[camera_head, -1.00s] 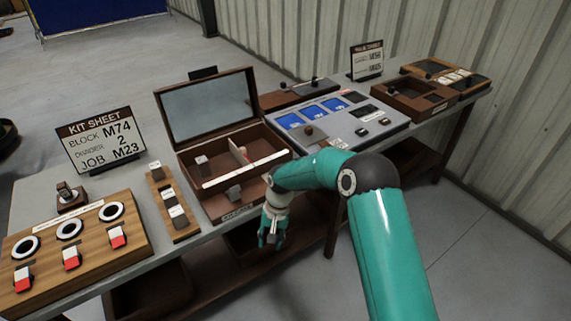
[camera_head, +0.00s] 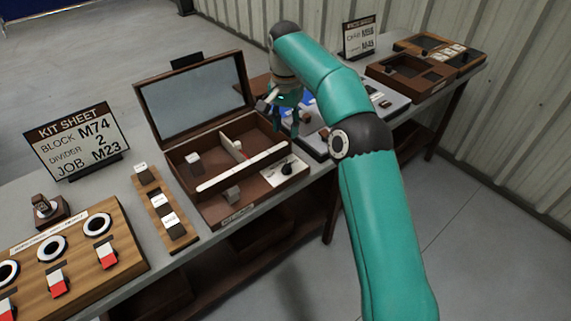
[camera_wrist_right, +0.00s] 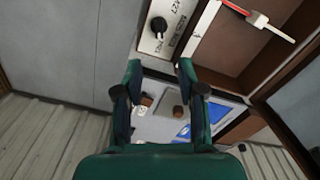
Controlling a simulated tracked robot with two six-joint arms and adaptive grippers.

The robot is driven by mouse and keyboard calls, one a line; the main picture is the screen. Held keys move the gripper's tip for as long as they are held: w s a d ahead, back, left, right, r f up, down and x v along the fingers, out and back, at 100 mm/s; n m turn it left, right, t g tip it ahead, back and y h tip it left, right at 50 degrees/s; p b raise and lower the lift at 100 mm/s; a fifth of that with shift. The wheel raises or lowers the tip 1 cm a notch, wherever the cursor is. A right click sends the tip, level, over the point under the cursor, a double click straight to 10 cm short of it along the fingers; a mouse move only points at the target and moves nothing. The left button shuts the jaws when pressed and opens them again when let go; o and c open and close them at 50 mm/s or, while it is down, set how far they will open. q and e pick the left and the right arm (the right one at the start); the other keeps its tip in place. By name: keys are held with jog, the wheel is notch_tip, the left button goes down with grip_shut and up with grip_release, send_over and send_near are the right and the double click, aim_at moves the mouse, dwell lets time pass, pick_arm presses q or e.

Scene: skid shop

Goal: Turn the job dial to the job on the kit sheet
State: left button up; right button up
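The kit sheet (camera_head: 80,140) stands at the back left and reads block M74, divider 2, job M23. The job dial (camera_head: 287,169), a black knob on a white plate, sits in the right front part of the open wooden box (camera_head: 225,212). It also shows at the top of the right wrist view (camera_wrist_right: 158,25), with printed labels around it too blurred to read surely. My right gripper (camera_head: 288,118) hangs above and behind the dial, near the blue-screened panel. Its fingers (camera_wrist_right: 160,75) are apart and empty, not touching the dial. My left gripper is out of view.
A wooden board (camera_head: 125,260) with white rings and red-white switches lies at the front left. A strip of labelled blocks (camera_head: 160,205) lies beside the box. The box's raised lid (camera_head: 195,95) stands behind it. A brown tray (camera_head: 410,85) is at the far right.

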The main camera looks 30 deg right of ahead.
aim_at(287, 165)
notch_tip(287, 165, down, 14)
jog(key=shift+r+b, duration=0.2)
jog(key=shift+b, duration=0.45)
jog(key=shift+d, duration=0.1)
grip_shut()
